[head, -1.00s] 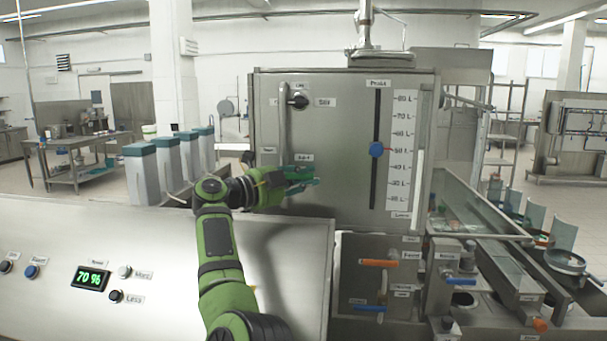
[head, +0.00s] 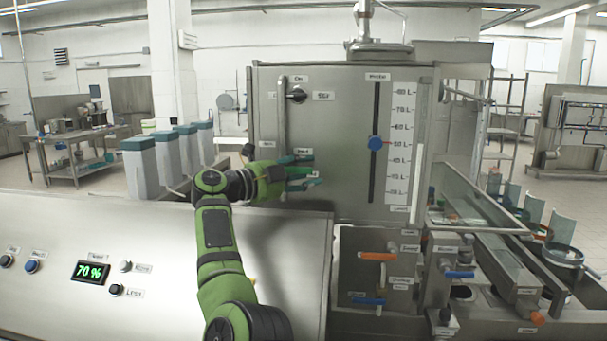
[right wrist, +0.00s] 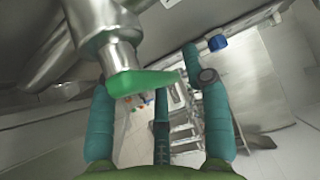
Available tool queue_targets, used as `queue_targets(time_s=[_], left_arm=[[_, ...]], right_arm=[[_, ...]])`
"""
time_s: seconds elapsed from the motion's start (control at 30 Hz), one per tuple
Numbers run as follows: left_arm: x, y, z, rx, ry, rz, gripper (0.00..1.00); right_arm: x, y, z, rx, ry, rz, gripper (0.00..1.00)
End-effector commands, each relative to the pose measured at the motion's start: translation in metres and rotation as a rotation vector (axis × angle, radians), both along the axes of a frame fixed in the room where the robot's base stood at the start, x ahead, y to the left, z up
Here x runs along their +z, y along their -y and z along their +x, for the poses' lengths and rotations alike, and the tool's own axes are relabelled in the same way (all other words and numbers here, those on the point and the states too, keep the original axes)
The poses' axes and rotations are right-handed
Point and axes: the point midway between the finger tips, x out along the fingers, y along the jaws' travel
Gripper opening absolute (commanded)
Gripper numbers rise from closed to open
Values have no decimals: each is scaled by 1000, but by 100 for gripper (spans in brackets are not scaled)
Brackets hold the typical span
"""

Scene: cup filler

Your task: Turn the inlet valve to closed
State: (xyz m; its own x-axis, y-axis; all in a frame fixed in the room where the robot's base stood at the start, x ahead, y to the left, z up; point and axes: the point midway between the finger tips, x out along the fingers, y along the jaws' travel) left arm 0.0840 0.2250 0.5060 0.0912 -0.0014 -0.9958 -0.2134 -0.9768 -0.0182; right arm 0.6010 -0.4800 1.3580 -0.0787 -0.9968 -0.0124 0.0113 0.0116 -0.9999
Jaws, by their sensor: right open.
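A green lever handle (right wrist: 148,82) sits on a metal pipe fitting in the right wrist view. I take it to be the inlet valve; its small label in the head view is too blurred to read. My right gripper (head: 306,175) is in front of the tank's lower left face, its teal fingers pointing right. In the right wrist view the right gripper (right wrist: 150,75) is open, with the lever crossing between its spread fingertips. I cannot tell whether a finger touches it. In the head view the fingers largely hide the valve. My left gripper is not in view.
The steel tank (head: 340,120) carries a black knob (head: 297,94) and a blue level slider (head: 376,143). Orange (head: 378,256) and blue (head: 367,301) valve handles are at lower right. A control panel (head: 150,240) with a 70 % display lies below my arm.

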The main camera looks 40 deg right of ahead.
Motion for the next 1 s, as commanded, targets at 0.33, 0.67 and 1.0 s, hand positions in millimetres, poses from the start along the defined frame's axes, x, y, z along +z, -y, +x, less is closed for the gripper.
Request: queue_targets(time_s=[0.33, 0.67, 1.0], left_arm=[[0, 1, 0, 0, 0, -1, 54], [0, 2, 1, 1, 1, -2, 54], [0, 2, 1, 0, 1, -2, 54]], right_arm=[[1, -50, 5, 5, 0, 1, 48], [2, -108, 9, 2, 0, 2, 48], [1, -120, 9, -1, 1, 1, 48]])
